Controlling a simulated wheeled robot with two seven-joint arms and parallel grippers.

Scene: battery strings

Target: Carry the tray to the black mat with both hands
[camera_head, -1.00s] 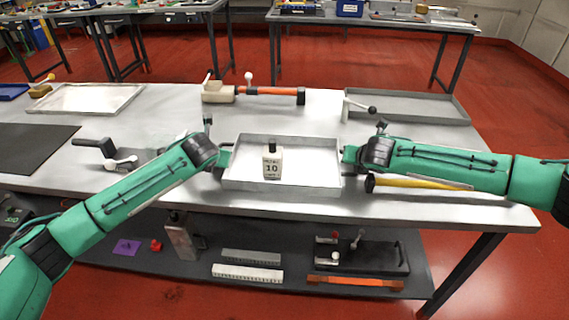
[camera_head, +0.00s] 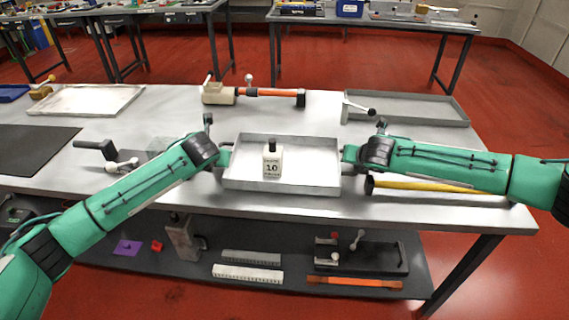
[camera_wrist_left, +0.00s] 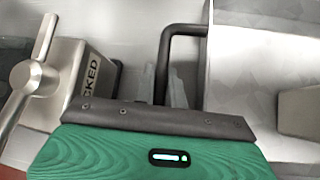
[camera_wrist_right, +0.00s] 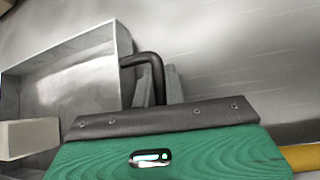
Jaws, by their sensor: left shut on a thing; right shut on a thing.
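The tray (camera_head: 300,186) is a shallow light-grey metal tray near the front of the workbench. My left gripper (camera_head: 225,158) is shut on the tray's left handle, a dark bar seen in the left wrist view (camera_wrist_left: 183,32). My right gripper (camera_head: 348,154) is shut on the right handle, seen in the right wrist view (camera_wrist_right: 140,57). I cannot tell whether the tray touches the bench. The black mat (camera_head: 35,148) lies flat and bare at the bench's left.
A block with a lever (camera_head: 108,158) sits between mat and tray, behind my left arm. A yellow-handled tool (camera_head: 420,183) lies right of the tray. Behind stand an orange-barred clamp (camera_head: 265,92), an empty grey tray (camera_head: 430,108) and a pale tray (camera_head: 90,98).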

